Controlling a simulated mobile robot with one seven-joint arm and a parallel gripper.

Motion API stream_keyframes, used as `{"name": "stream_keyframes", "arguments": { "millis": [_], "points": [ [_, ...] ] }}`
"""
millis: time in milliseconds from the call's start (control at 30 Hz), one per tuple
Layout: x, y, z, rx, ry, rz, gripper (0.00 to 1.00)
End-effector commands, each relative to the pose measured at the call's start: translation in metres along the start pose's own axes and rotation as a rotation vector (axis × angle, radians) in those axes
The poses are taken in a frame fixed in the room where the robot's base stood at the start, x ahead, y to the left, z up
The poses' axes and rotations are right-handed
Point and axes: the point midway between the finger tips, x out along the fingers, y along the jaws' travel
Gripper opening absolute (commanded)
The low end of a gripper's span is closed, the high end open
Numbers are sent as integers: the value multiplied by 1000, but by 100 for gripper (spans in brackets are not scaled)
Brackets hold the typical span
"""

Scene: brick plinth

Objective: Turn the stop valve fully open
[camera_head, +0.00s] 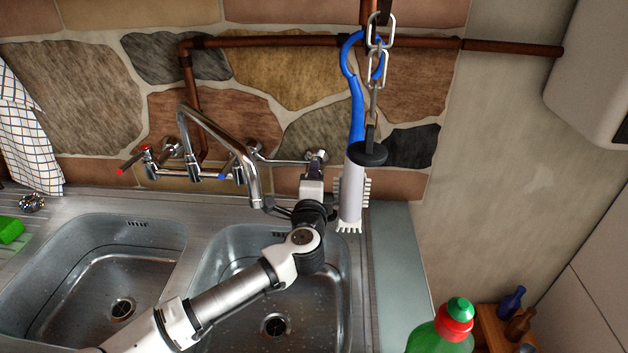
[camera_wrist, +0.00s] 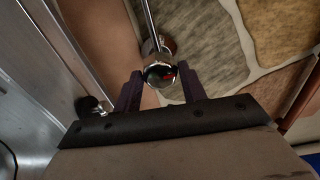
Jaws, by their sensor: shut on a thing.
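The stop valve (camera_head: 317,155) is a small chrome fitting at the wall, right of the mixer tap, at the end of a thin chrome pipe. In the head view my gripper (camera_head: 314,178) reaches up to the valve from below, above the back edge of the right basin. Part of the valve is hidden behind it.
A white-bristled brush (camera_head: 351,190) with a blue hooked handle hangs close to the right of my gripper. A chain with a black plug (camera_head: 369,153) hangs before it. The mixer tap (camera_head: 221,150) stands left. A green bottle (camera_head: 440,335) is at lower right.

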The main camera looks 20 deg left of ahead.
Motion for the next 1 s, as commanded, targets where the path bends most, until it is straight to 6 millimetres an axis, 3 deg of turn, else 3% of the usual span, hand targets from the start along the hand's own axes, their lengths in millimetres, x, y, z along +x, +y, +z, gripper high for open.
{"name": "stream_keyframes", "arguments": {
  "millis": [100,133,300,667,833,1000],
  "points": [
    [0,0,0,1,0,1,18],
    [0,0,0,1,0,0,42],
    [0,0,0,0,0,0,63],
    [-5,1,0,-1,1,-1,63],
    [-31,4,0,-3,0,-1,63],
    [-72,5,1,-2,-1,-2,63]
  ]
}}
